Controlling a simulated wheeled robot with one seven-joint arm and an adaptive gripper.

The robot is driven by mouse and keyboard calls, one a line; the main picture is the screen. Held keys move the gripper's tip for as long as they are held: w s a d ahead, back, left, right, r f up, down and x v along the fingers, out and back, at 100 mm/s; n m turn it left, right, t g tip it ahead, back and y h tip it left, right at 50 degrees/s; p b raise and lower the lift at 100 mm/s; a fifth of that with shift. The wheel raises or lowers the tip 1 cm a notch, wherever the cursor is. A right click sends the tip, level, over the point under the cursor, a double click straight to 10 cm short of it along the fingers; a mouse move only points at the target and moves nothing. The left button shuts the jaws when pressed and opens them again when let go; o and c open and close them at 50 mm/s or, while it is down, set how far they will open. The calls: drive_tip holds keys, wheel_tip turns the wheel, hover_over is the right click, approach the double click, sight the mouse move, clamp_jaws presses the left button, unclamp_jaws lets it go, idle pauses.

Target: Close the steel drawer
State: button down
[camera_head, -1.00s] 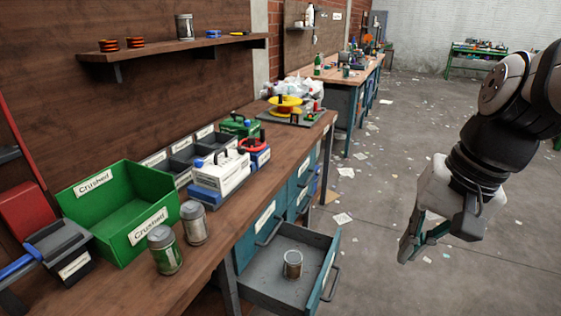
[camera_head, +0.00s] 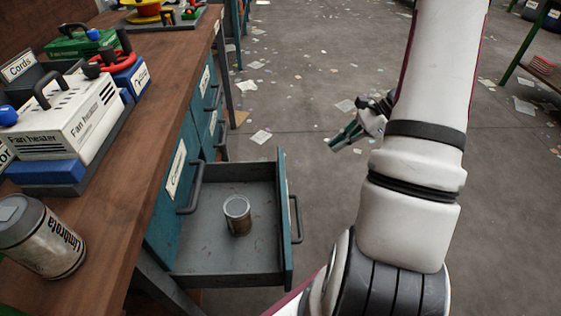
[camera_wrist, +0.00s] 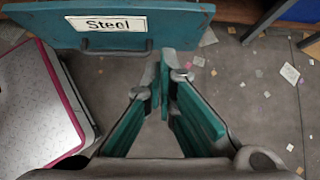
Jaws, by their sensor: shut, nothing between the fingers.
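In the wrist view a teal front labelled "Steel" (camera_wrist: 180,27) with a dark handle lies across the upper left. My gripper (camera_head: 337,145) is beyond and to the right of the drawer, over the floor. In the wrist view my gripper (camera_wrist: 164,65) has its fingertips together, empty, just right of the handle's end; contact with the front cannot be told.
The workbench (camera_head: 150,130) carries a fan heater (camera_head: 78,118), a grey jar (camera_head: 42,240) and other items. Closed teal drawers with handles sit beyond the open one. The floor (camera_head: 310,60) right of the bench is mostly clear, with scattered paper scraps.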

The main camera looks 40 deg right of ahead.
drive_tip(key=w+a+r+b+x, duration=0.1)
drive_tip(key=b+x, duration=0.4)
drive_tip(key=x, duration=0.8)
drive_tip(key=shift+w, duration=0.3)
drive_tip(key=shift+a+r, duration=0.1)
